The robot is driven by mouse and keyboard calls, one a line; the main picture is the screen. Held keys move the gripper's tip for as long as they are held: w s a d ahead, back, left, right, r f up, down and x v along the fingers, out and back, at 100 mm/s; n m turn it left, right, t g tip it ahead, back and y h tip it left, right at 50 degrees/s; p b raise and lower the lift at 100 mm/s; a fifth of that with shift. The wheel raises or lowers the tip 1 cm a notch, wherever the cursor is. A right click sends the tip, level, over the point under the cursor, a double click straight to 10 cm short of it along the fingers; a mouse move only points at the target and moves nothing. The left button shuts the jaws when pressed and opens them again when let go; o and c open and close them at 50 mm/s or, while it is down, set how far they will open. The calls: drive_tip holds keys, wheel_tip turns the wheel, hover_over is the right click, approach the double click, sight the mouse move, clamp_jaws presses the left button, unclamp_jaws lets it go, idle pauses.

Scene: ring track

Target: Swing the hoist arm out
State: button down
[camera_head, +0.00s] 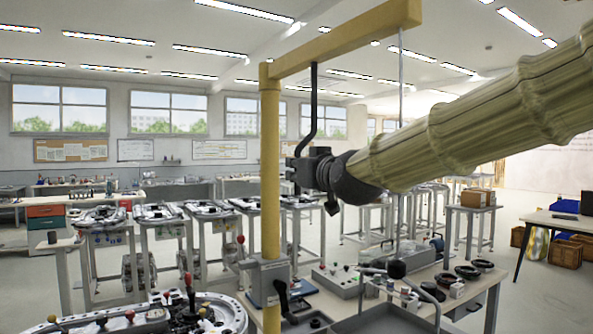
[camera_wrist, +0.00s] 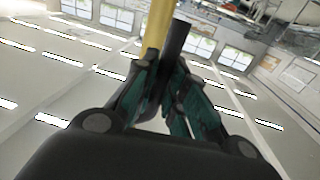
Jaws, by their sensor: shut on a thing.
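The yellow hoist arm (camera_head: 345,35) runs from the top of an upright yellow post (camera_head: 270,190) toward the upper right in the head view. A black cranked handle (camera_head: 313,100) hangs from the arm near the post. My gripper (camera_head: 294,172) is at the handle's lower end, just right of the post. In the wrist view my gripper (camera_wrist: 167,75) has its green-padded fingers closed around the black handle (camera_wrist: 177,38). The yellow post or arm (camera_wrist: 155,30) shows right behind it. A thin grey line (camera_head: 401,75) hangs from the arm's outer part, partly hidden by my arm.
A bench (camera_head: 478,300) with a grey control box (camera_head: 335,281), dark rings and a tray stands at the front right. A round machine (camera_head: 225,310) with levers is at the front left. Several stands with ring-shaped parts fill the middle. Open floor (camera_head: 30,295) shows at far left.

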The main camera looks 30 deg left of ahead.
drive_tip(key=c, duration=1.5)
unclamp_jaws()
drive_tip(key=shift+w+d+r, duration=0.1)
drive_tip(key=shift+d+r, duration=0.05)
drive_tip(key=shift+r, duration=0.05)
drive_tip(key=shift+o, duration=0.2)
drive_tip(key=shift+f, duration=0.1)
drive_tip(key=v, duration=1.2)
